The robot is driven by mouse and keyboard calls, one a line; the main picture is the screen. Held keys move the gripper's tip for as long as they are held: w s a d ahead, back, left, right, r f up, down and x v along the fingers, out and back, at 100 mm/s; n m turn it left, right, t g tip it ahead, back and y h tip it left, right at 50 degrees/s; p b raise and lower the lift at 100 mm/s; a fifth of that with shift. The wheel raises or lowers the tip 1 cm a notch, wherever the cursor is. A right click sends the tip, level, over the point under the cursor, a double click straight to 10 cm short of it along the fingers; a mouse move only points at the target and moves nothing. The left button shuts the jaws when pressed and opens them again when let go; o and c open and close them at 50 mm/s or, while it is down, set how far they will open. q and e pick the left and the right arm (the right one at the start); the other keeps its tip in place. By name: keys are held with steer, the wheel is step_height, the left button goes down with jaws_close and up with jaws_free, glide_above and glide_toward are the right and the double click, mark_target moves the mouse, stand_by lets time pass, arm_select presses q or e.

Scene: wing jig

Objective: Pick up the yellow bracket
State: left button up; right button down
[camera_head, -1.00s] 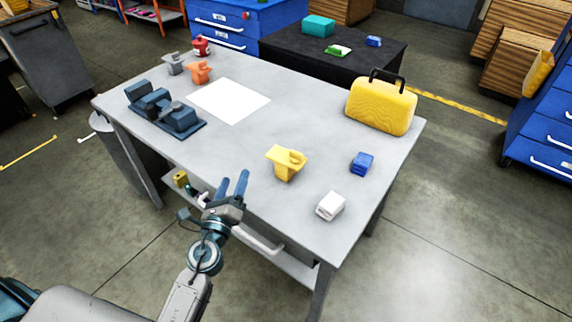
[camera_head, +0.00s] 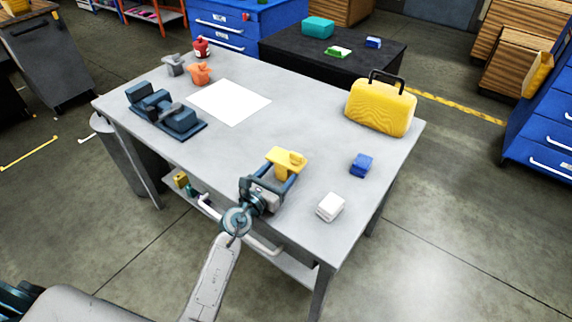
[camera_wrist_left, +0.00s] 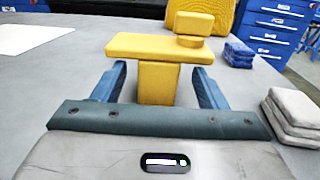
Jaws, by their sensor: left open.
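The yellow bracket (camera_head: 288,157) stands upright on the grey table, near its front edge. My left gripper (camera_head: 280,172) is open, with its blue fingers reaching toward the bracket from the front. In the left wrist view, the bracket (camera_wrist_left: 158,65) is straight ahead. Its lower block shows between the two fingers of the left gripper (camera_wrist_left: 160,88), with gaps visible on both sides. Its flat top plate spans above the fingers. I cannot tell how far the fingertips reach along the block. My right gripper is not in view.
A blue block (camera_head: 361,165) and a white block (camera_head: 330,207) sit right of the bracket. A yellow case (camera_head: 381,105) stands at the back right. A dark blue jig (camera_head: 165,112), a white sheet (camera_head: 229,101) and an orange part (camera_head: 200,73) are left. The table's middle is clear.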

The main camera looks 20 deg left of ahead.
mark_target(281, 169)
arm_select(q)
steer(key=x, duration=0.4)
steer(key=shift+w, duration=0.3)
steer(key=shift+s, duration=0.1)
steer(key=shift+c, duration=0.7)
steer(key=c, duration=1.1)
steer(key=shift+c, duration=0.8)
steer(key=shift+r, duration=0.1)
steer(key=shift+r, duration=0.1)
